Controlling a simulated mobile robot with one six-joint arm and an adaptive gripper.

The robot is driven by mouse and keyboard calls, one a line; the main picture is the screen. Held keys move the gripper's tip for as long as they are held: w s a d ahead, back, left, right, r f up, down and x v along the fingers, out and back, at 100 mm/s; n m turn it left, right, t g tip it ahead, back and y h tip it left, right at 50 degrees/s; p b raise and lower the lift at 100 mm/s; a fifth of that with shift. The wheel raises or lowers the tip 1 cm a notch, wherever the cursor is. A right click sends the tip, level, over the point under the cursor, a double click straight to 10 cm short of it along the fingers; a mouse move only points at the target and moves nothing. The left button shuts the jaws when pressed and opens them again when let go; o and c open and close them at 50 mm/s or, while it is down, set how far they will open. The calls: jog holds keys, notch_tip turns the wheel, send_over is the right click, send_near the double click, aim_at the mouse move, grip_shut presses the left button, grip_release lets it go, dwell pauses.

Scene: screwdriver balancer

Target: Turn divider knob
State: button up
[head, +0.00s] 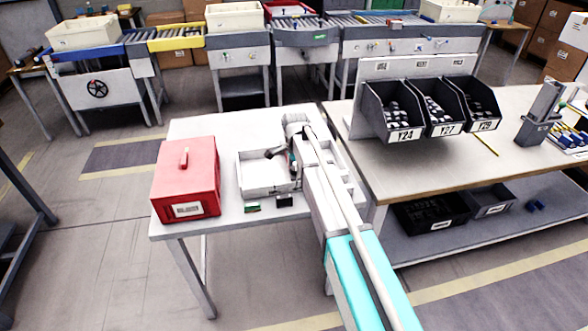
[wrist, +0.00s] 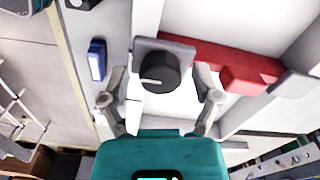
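A round black knob (wrist: 159,73) with a pale pointer line sits on a grey plate (wrist: 143,45) in the wrist view. The line points to the left in that view. My gripper (wrist: 162,98) is open, with one finger on each side of the knob and a visible gap on both sides. Its fingertips look short of the knob, and I cannot tell their depth. In the head view, a small dark part that looks like the knob (head: 274,153) is at the white tray (head: 262,190), and my arm hides much of the area to its right.
A red box (head: 187,180) with a handle stands left of the tray on the white table (head: 190,130). A red block (wrist: 225,65) lies beyond the knob in the wrist view. The table's back left is clear.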

jog(key=c, duration=0.8)
jog(key=shift+a, duration=0.3)
jog(key=shift+c, duration=0.7)
jog(key=shift+d, duration=0.25)
